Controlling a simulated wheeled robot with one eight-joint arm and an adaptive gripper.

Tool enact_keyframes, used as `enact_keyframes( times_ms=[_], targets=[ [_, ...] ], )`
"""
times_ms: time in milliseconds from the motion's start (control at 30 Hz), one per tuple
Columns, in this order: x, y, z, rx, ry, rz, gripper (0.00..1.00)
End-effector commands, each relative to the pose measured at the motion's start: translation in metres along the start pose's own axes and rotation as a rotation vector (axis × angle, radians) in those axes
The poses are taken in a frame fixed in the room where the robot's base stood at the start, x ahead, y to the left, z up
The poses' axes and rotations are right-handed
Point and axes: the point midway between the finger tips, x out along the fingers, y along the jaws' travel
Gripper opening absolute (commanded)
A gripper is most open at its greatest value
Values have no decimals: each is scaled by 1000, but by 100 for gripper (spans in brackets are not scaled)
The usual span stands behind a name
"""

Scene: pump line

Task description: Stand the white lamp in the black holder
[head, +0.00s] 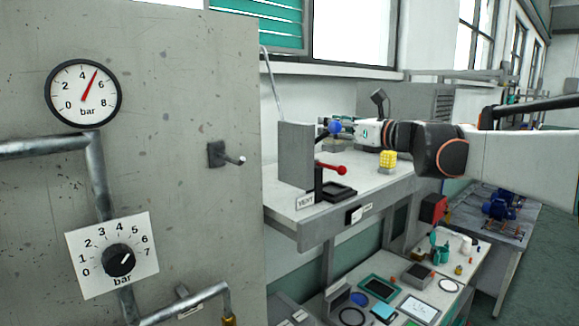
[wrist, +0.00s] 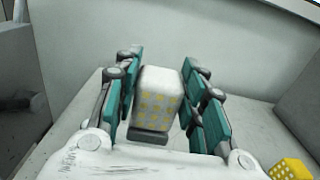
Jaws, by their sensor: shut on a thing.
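My gripper (wrist: 158,108) points away from the wrist camera, its teal-padded fingers on either side of the white lamp (wrist: 161,88). The lamp is a white block with a grid of yellow squares and a dark grey foot, and it is held between the fingers. In the head view my gripper (head: 345,130) is above the grey bench, reaching in from the right; the lamp cannot be made out there. A low black square frame (head: 340,192), which looks like the holder, lies on the bench's front left, below and apart from my gripper.
A red-handled lever (head: 335,169) stands beside the black frame, near an upright grey plate (head: 296,155). A blue ball (head: 336,128) shows by my gripper. A yellow block (head: 388,160) sits on the bench and shows in the wrist view (wrist: 290,169). A grey cabinet (head: 420,103) stands behind.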

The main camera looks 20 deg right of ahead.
Motion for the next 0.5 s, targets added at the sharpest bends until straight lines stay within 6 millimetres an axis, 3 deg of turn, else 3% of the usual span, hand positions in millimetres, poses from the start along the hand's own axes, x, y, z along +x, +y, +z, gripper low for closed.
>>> enact_keyframes(
  times_ms=[200, 500],
  targets=[
    [0, 0, -48, 0, 0, 0, 12],
    [0, 0, -76, 0, 0, 0, 12]
  ],
)
